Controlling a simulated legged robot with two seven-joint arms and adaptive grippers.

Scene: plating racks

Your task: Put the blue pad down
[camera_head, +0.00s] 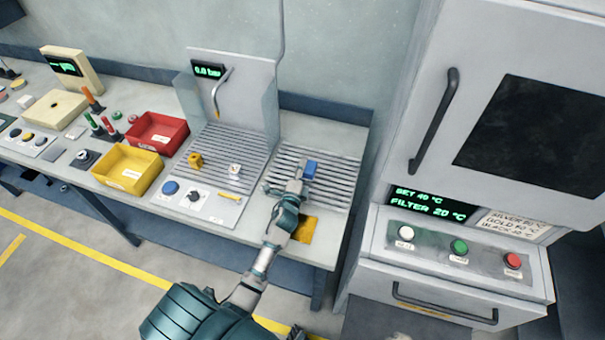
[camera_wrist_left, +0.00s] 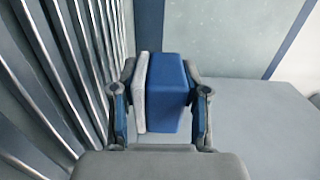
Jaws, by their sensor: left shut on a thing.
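The blue pad (camera_head: 310,168) is a small blue block at the tip of my left gripper (camera_head: 299,184), over the right-hand slatted rack (camera_head: 338,182). In the left wrist view the blue pad (camera_wrist_left: 172,92) has a pale grey layer on its left side and sits between the two fingers of my left gripper (camera_wrist_left: 161,88), which is shut on it. The slats (camera_wrist_left: 75,60) run along the left of that view. I cannot tell whether the pad touches the rack. My right gripper is not in view.
Left of the rack is a grey station (camera_head: 232,150) with a spout, a yellow part (camera_head: 195,160) and a white part (camera_head: 235,170). Red (camera_head: 157,133) and yellow (camera_head: 128,169) bins stand further left. A tall cabinet (camera_head: 450,250) stands right. Much of the slatted rack is bare.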

